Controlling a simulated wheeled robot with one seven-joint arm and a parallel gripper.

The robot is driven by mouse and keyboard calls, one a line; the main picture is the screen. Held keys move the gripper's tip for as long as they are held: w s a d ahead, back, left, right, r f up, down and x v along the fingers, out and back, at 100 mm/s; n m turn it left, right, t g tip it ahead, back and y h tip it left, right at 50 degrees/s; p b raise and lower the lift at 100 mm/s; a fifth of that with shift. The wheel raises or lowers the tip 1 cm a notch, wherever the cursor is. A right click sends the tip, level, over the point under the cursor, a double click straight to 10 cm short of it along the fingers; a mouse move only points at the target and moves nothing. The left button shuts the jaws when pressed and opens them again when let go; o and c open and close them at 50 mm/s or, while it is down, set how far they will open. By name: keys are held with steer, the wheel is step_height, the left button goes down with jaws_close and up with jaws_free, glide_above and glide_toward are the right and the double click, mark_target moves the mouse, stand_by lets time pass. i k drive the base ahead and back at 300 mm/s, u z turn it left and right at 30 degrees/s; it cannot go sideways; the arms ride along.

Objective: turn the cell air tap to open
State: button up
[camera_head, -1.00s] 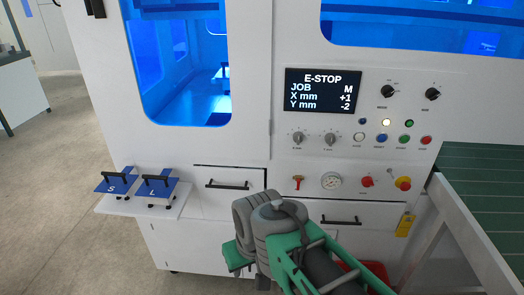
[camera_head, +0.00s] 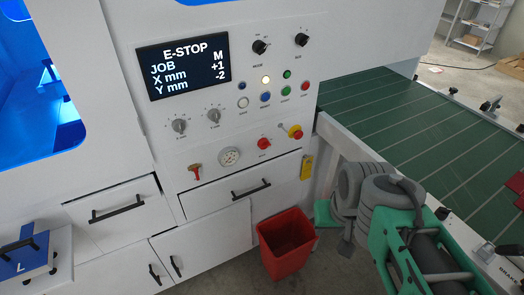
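The cell air tap (camera_head: 195,170) is a small tap with a red handle on the lower left of the white machine's control panel. It sits just left of a round pressure gauge (camera_head: 229,157). Its red lever looks roughly crosswise, with a short stem below; the exact setting is too small to tell. My gripper (camera_head: 336,228), at the end of my grey and green arm, is at the right, low and well apart from the tap. My wrist hides most of it, so its fingers cannot be made out. Nothing covers the tap.
The display (camera_head: 183,66) reads E-STOP. A red rotary switch (camera_head: 264,143) and a red mushroom button (camera_head: 296,132) sit right of the gauge. Drawer handles (camera_head: 252,189) stick out below. A red bin (camera_head: 287,243) stands on the floor. A green conveyor (camera_head: 425,120) lies right.

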mark_target(195, 170)
steer(key=z, duration=0.4)
steer(key=i, duration=0.6)
steer(key=u, duration=3.55)
steer(key=i, duration=0.6)
steer(key=z, duration=2.15)
